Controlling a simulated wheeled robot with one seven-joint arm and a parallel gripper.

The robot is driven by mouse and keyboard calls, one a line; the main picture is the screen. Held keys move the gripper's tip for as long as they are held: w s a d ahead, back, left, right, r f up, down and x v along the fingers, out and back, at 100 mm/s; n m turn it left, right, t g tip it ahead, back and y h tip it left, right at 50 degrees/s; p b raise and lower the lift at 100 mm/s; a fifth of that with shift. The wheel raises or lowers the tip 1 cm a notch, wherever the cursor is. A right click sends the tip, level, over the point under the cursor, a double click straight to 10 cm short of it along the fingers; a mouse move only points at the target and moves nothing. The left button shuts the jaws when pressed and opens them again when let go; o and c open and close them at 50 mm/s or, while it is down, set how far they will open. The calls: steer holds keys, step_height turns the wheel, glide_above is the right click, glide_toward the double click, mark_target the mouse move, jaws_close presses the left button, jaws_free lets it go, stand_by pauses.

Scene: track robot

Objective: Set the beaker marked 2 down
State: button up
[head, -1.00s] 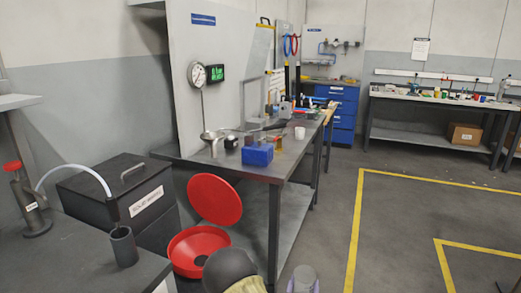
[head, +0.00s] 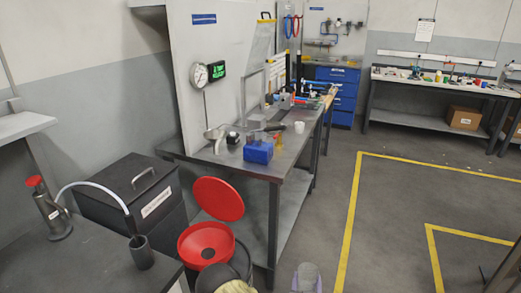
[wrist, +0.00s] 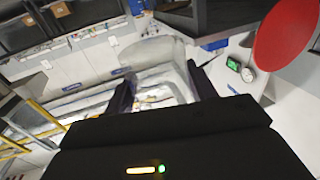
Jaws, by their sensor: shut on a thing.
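My gripper (wrist: 163,84) has its two dark fingers closed on a clear glass beaker (wrist: 152,52) in the wrist view. The beaker is see-through and the room shows through it. I cannot read a mark on it. The gripper is in front of the steel bench (head: 264,169), over the floor side, apart from any surface.
The bench holds a blue block (head: 258,152), a white cup (head: 299,127) and other ware. A red bin (head: 190,251) with a raised lid (head: 217,198) stands at its near end. Floor at right is clear.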

steer(key=s+r+y+p, duration=0.1)
steer(key=r+p, duration=0.1)
steer(key=p, duration=0.1)
steer(key=r+n+p, duration=0.1)
steer(key=r+p, duration=0.1)
steer(key=p, duration=0.1)
steer(key=s+r+y+p, duration=0.1)
steer(key=p, duration=0.2)
steer(key=shift+s+r+n+y, duration=0.3)
steer(key=shift+s+r, duration=0.05)
steer(key=shift+r, duration=0.05)
steer(key=shift+s+d+r+y+p, duration=0.3)
steer(key=shift+s+r+p, duration=0.2)
steer(key=shift+p, duration=0.7)
steer(key=shift+a+f, duration=0.1)
steer(key=shift+a, duration=0.15)
